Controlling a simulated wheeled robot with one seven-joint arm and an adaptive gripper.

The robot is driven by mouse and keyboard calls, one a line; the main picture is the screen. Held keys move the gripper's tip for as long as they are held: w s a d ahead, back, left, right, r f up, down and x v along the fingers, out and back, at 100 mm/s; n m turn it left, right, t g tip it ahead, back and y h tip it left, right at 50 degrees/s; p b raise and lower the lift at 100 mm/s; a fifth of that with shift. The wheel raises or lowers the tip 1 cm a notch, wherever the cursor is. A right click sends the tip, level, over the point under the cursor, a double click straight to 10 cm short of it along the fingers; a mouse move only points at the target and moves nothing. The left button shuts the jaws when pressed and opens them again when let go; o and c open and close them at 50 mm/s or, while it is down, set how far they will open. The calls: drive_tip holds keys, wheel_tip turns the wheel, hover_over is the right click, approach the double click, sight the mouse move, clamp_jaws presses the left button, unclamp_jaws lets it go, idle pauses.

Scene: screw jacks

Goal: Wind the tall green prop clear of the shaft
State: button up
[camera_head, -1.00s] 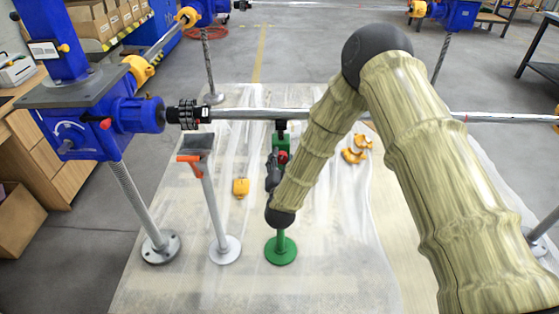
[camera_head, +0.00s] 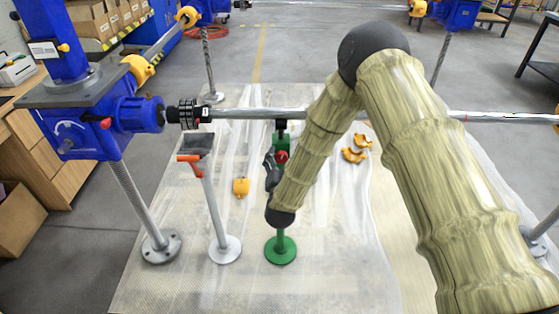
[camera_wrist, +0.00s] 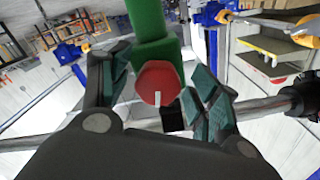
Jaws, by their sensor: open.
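The tall green prop (camera_head: 281,248) stands upright on a round green base. Its dark head sits at the underside of the silver shaft (camera_head: 250,114); I cannot tell whether they touch. A red knob (camera_head: 282,157) with a white mark is on the prop's green body, and shows large in the wrist view (camera_wrist: 158,84). My gripper (camera_wrist: 158,88) is open, with one finger on each side of the red knob. In the head view my gripper (camera_head: 271,172) is beside the prop, partly hidden by my arm.
A grey prop (camera_head: 215,205) with an orange handle stands left of the green one, its head below the shaft. A blue gearbox unit (camera_head: 120,115) holds the shaft's left end. A yellow block (camera_head: 241,187) and yellow curved pieces (camera_head: 354,154) lie on the sheeted floor.

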drive_tip(key=s, duration=1.2)
idle(0.4)
drive_tip(key=s+d+f+n+g+p, duration=0.45)
drive_tip(key=s+d+f+g, duration=0.45)
drive_tip(key=s+d+f, duration=0.45)
drive_tip(key=s+d+f+g+p, duration=0.1)
drive_tip(key=s+d+g, duration=0.3)
drive_tip(key=s, duration=0.9)
drive_tip(key=s+d+f+n+g+p, duration=0.1)
drive_tip(key=s+d+g, duration=0.4)
drive_tip(key=s, duration=0.8)
drive_tip(key=shift+p, duration=0.8)
drive_tip(key=shift+d+f, duration=0.1)
